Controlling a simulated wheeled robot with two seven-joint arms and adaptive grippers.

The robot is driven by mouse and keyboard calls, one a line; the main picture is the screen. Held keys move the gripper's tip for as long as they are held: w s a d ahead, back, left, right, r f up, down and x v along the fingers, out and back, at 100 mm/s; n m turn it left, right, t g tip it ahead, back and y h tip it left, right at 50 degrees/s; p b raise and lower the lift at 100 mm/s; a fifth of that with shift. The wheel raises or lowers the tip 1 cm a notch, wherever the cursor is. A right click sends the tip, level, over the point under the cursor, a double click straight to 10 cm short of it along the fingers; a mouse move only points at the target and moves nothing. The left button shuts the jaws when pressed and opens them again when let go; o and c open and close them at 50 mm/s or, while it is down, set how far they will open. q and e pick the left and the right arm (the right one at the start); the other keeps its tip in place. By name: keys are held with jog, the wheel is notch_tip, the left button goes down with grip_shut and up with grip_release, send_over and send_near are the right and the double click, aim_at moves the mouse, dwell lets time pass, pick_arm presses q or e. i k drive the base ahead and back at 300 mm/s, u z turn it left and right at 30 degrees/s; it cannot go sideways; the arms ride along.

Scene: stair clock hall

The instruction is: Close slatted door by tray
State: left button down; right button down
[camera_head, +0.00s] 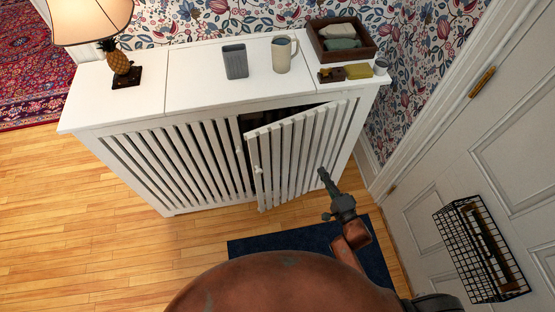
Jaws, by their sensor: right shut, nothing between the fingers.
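The slatted door (288,153) is the right-hand door of a white cabinet (210,77). It stands partly open, swung out toward me, with its free edge and small knob on the left and a dark gap above and behind it. The dark wooden tray (318,44) sits on the cabinet top at the right end, above the door's right side, with folded cloths in it. My right gripper (322,173) is shut and empty, in front of the door's lower right part. I cannot tell whether it touches the slats. My left gripper is not in view.
A wire basket (480,250) hangs on the white door at right. A dark blue mat (290,241) lies on the wooden floor, which is clear at left.

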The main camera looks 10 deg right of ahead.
aim_at(331, 138)
jog(key=z, duration=2.3)
jog(key=k, duration=0.65)
jog(key=u, duration=2.35)
